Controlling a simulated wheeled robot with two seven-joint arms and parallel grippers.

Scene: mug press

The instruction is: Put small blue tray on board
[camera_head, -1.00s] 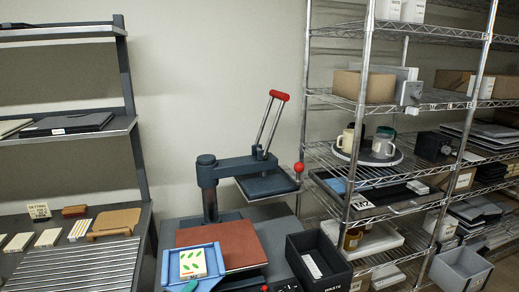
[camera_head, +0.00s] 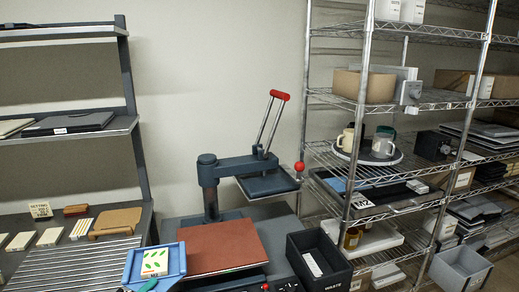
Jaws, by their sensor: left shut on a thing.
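The small blue tray (camera_head: 181,262) is at the bottom centre-left, partly over the left side of the press. It carries a white tile with green leaf marks (camera_head: 154,262). My left gripper (camera_head: 148,286) shows only in part at the bottom edge, at the tray's near side, and is shut on the tray. Its fingers are mostly hidden. A tan board with a handle (camera_head: 118,221) lies on the left bench, behind and left of the tray. My right gripper is not in view.
A press with a red-brown pad (camera_head: 225,246) and raised red-handled lever (camera_head: 279,95) stands in the middle. A black waste bin (camera_head: 318,264) is right of it. A ribbed metal rack (camera_head: 70,265) and several tiles are at left. Wire shelving (camera_head: 366,130) fills the right.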

